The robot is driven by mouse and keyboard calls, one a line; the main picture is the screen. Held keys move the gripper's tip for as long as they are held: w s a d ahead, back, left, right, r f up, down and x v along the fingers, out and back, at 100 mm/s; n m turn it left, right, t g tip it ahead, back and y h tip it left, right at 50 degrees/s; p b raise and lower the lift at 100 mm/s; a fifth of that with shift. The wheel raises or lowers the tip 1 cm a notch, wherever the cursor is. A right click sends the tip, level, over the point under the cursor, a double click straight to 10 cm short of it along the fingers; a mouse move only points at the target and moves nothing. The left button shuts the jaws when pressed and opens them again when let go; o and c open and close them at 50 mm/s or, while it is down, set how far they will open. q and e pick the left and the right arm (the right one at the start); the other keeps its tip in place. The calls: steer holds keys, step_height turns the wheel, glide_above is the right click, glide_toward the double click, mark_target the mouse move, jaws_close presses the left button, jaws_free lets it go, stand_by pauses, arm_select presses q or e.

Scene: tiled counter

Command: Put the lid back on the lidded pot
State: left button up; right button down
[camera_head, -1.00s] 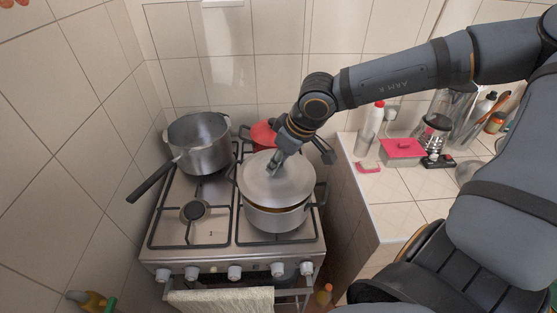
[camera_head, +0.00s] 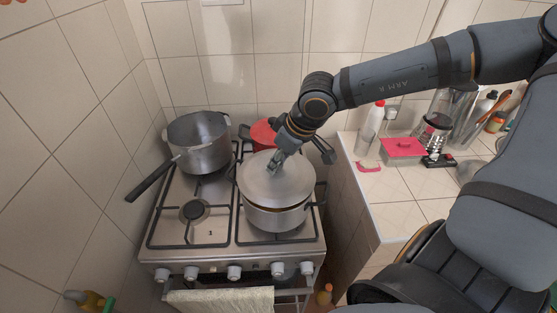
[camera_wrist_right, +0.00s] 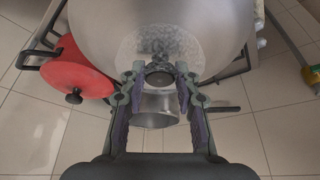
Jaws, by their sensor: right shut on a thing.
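The lidded pot (camera_head: 275,219) is a steel pot on the front right burner of the stove. Its round grey lid (camera_head: 262,187) is over the pot's mouth and covers most of it. A thin brownish strip shows between lid and pot at the front right, so I cannot tell whether the lid is fully seated. My right gripper (camera_head: 275,164) comes down from above and is shut on the lid's knob. The right wrist view shows its fingers (camera_wrist_right: 160,78) on either side of the knob, with the lid (camera_wrist_right: 95,28) filling the top. My left gripper is not in view.
A steel saucepan (camera_head: 200,150) with a long black handle stands at the back left burner. A red pot (camera_head: 263,134) stands behind the lidded pot, close to my right gripper. The front left burner (camera_head: 194,210) is free. The right counter holds a pink-lidded box (camera_head: 402,148) and bottles.

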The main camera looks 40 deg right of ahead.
steer(key=c, duration=0.9)
jaws_free()
steer(key=shift+o, duration=0.4)
steer(key=o, duration=0.4)
steer(key=shift+r+p, duration=3.1)
steer(key=shift+r, duration=0.5)
steer(key=shift+f, duration=0.1)
